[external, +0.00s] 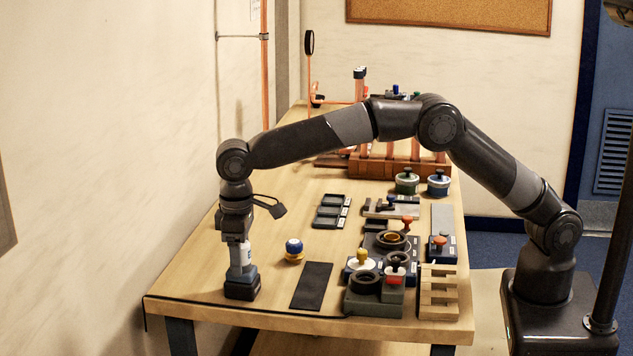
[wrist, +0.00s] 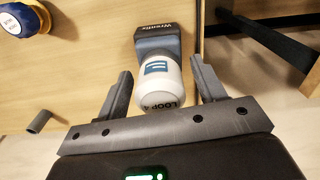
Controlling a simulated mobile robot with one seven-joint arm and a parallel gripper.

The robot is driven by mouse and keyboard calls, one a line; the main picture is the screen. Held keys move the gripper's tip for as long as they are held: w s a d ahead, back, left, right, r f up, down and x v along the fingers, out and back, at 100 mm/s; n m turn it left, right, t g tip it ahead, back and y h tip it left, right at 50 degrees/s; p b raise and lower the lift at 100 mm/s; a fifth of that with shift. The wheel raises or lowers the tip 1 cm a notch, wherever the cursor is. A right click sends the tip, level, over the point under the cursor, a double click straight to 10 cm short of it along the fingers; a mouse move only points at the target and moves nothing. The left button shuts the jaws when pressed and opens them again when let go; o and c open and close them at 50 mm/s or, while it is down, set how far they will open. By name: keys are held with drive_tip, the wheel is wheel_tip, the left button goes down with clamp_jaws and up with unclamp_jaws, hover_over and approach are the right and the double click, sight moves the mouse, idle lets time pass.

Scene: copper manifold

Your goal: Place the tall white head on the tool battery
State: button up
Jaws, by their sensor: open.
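The tall white head (wrist: 160,95) is a white cylinder with a blue label. In the wrist view it lies between the two fingers of my gripper (wrist: 162,72), with small gaps visible on both sides. It also shows in the external view (external: 238,256), under my gripper (external: 238,243). The dark tool battery (wrist: 157,42) is directly beyond the head in the wrist view. In the external view the battery (external: 242,290) stands on the table near its front left corner, and the head stands upright above it. The exact joint between them is hard to see. My gripper is open.
A blue, white and yellow round piece (external: 294,251) stands to the right of the battery. A dark flat mat (external: 312,286) lies farther right, before grey fixtures (external: 372,301) with knobs. The table's edge (wrist: 200,70) is close beside the battery.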

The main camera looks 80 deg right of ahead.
wheel_tip(320, 180, up, 11)
drive_tip(key=shift+r, duration=0.65)
drive_tip(key=shift+s+d+r, duration=0.1)
drive_tip(key=shift+r, duration=0.15)
drive_tip(key=s+d+r+t, duration=0.1)
drive_tip(key=s+d+r, duration=0.55)
drive_tip(key=s, duration=0.35)
drive_tip(key=s+d+r+t, duration=0.2)
drive_tip(key=s+d+r, duration=0.3)
drive_tip(key=s+d, duration=0.4)
drive_tip(key=s+d+f+t, duration=0.1)
drive_tip(key=s+f, duration=0.3)
drive_tip(key=s, duration=0.4)
drive_tip(key=s+d+f, duration=0.4)
drive_tip(key=s, duration=0.5)
drive_tip(key=s+d+f+m+t, duration=0.1)
drive_tip(key=s+f, duration=0.3)
drive_tip(key=s, duration=0.5)
drive_tip(key=shift+d+t, duration=0.3)
drive_tip(key=shift+d, duration=0.35)
